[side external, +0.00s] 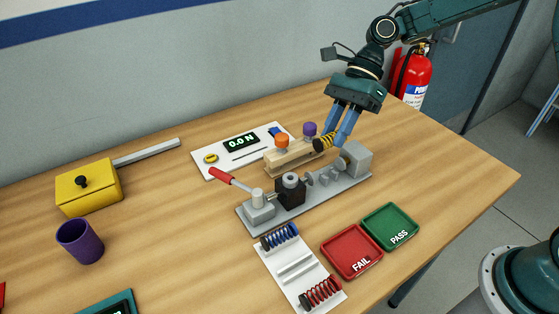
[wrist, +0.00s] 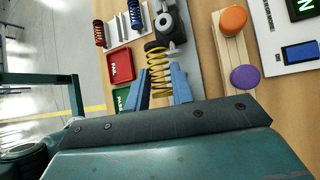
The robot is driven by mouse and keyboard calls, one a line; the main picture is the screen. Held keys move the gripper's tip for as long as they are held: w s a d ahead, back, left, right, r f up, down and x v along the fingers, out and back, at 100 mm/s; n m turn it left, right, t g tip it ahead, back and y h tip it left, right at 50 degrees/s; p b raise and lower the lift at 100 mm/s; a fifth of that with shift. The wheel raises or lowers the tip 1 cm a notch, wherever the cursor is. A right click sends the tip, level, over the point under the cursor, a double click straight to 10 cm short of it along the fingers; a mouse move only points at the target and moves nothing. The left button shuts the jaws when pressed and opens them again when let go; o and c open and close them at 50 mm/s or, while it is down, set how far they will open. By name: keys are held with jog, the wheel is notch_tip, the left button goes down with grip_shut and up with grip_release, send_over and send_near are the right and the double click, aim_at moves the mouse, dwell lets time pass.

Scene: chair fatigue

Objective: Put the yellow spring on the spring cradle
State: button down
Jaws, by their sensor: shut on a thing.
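The yellow spring (side external: 326,141) has a dark end and is held between the blue fingers of my gripper (side external: 335,138). It also shows between the fingertips (wrist: 160,74) in the wrist view, with the yellow coil (wrist: 159,83) running up from the jaws. My gripper is shut on it, beside the wooden block. The grey test rig (side external: 305,203) with a red-handled lever lies in front. A white rack (side external: 270,257) holds a blue spring (side external: 279,237) and a red spring (side external: 320,293), with bare grooves between them. I cannot tell for certain which holder is the spring cradle.
The wooden block (side external: 275,163) carries orange (side external: 282,140) and purple (side external: 309,129) knobs close to my gripper. A red FAIL tray (side external: 351,251) and green PASS tray (side external: 390,227) lie at front right. A yellow box (side external: 88,190) and purple cup (side external: 80,242) stand left.

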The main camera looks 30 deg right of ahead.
jog(key=shift+d+f, duration=0.1)
jog(key=shift+f, duration=3.95)
jog(key=shift+f, duration=0.1)
jog(key=c, duration=1.2)
grip_release()
jog(key=v, duration=1.2)
